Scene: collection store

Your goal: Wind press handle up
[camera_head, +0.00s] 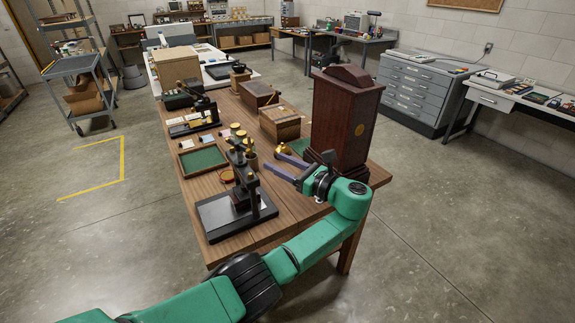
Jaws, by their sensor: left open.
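A small black press (247,188) with a dark flat base stands at the near left of the wooden table. Its dark upper parts rise near its column, with brass-coloured pieces close by; which part is the handle is too small to tell surely. My left gripper (279,163) is open, with two grey-purple fingers apart over the table, to the right of the press. It points left and away, and nothing shows between its fingers. I cannot tell whether it touches anything. My right gripper is not in view.
A tall dark wooden case (345,112) stands close behind my left gripper. A green-lined tray (202,160) lies left of the press. A wooden box (280,123) and several small brass items stand farther back. Open floor surrounds the table (218,242).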

